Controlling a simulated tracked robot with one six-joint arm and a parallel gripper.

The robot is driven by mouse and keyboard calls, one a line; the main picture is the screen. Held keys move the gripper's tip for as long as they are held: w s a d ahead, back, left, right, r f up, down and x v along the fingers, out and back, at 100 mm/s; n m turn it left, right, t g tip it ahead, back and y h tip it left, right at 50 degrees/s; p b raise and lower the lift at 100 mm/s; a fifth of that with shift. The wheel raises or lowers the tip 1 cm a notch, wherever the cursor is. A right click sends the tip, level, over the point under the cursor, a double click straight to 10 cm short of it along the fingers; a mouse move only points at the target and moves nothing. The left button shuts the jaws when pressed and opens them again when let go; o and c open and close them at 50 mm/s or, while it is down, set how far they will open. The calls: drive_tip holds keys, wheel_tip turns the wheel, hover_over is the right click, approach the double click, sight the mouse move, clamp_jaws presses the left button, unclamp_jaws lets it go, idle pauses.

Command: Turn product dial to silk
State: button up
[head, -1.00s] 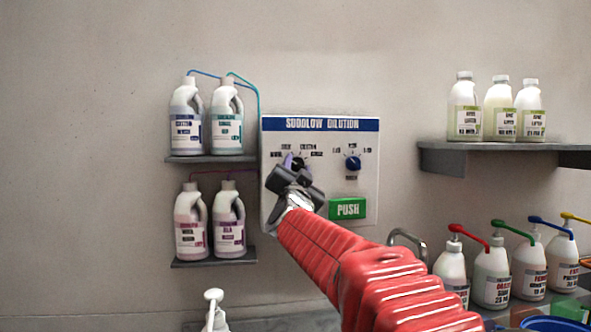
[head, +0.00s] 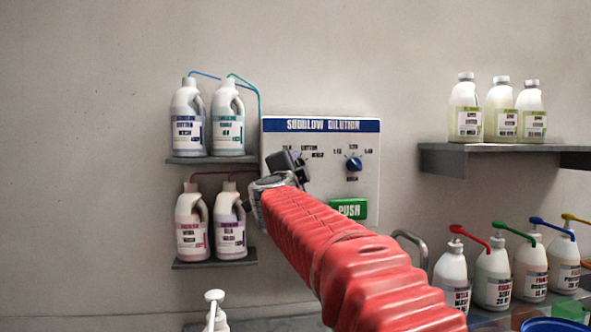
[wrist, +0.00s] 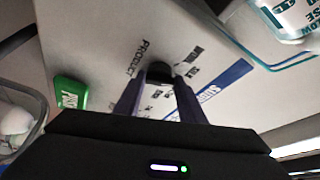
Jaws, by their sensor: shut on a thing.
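The dilution panel (head: 366,205) is a white wall box with a blue header strip. My gripper (head: 299,162) is at its upper left, over the product dial, which it hides in the head view. In the wrist view the dark product dial (wrist: 159,71) sits between the two purple fingers of my gripper (wrist: 158,82), which are shut on it. "PRODUCT" is printed beside the dial, with small labels around it on the other side. Which label the dial points at cannot be told.
A blue dial (head: 353,163) and a green PUSH button (head: 349,208) are on the panel, right of my gripper. White jugs (head: 188,118) stand on two small shelves at left. Bottles (head: 465,108) stand on a right shelf, with pump bottles (head: 493,272) below.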

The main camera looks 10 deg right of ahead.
drive_tip(key=shift+d+f+m, duration=0.15)
drive_tip(key=shift+f+m, duration=0.05)
drive_tip(key=shift+m, duration=0.1)
drive_tip(key=o, duration=1)
drive_tip(key=shift+r, duration=0.15)
drive_tip(key=shift+o, duration=0.2)
drive_tip(key=v, duration=1.3)
drive_tip(key=shift+s+a, duration=0.25)
drive_tip(key=shift+s, duration=0.1)
